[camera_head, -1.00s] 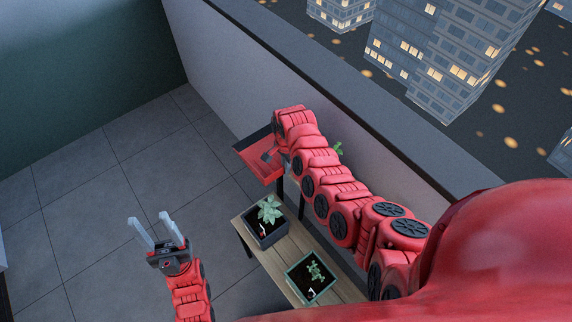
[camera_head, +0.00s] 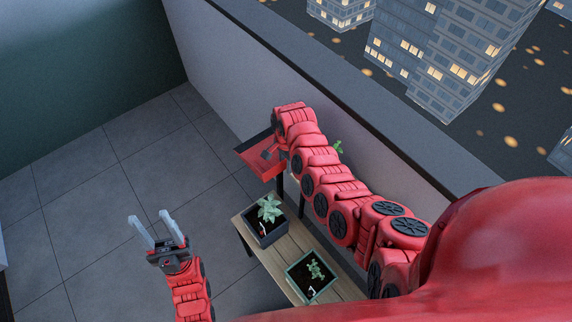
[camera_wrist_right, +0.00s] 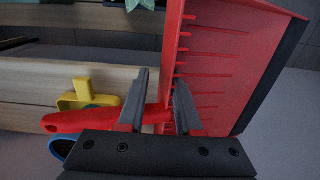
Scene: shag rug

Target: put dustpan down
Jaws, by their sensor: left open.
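The red dustpan (camera_head: 264,160) hangs in the air by the wall at the end of my right arm, above the far end of the wooden bench. In the right wrist view, its ribbed pan (camera_wrist_right: 225,65) with a dark edge fills the upper right, and its red handle (camera_wrist_right: 85,120) runs left across the fingers. My right gripper (camera_wrist_right: 162,103) has a finger on each side of the handle by the pan and appears shut on it. My left gripper (camera_head: 150,217) is open and empty over the floor, left of the bench. My right fingers are hidden in the head view.
The slatted wooden bench (camera_head: 287,254) carries two square planters, one (camera_head: 267,238) nearer the wall's far end and one (camera_head: 312,284) closer to me. A yellow object (camera_wrist_right: 85,95) and a partly hidden blue one (camera_wrist_right: 61,147) lie beyond the handle. The tiled floor (camera_head: 100,200) at left is clear.

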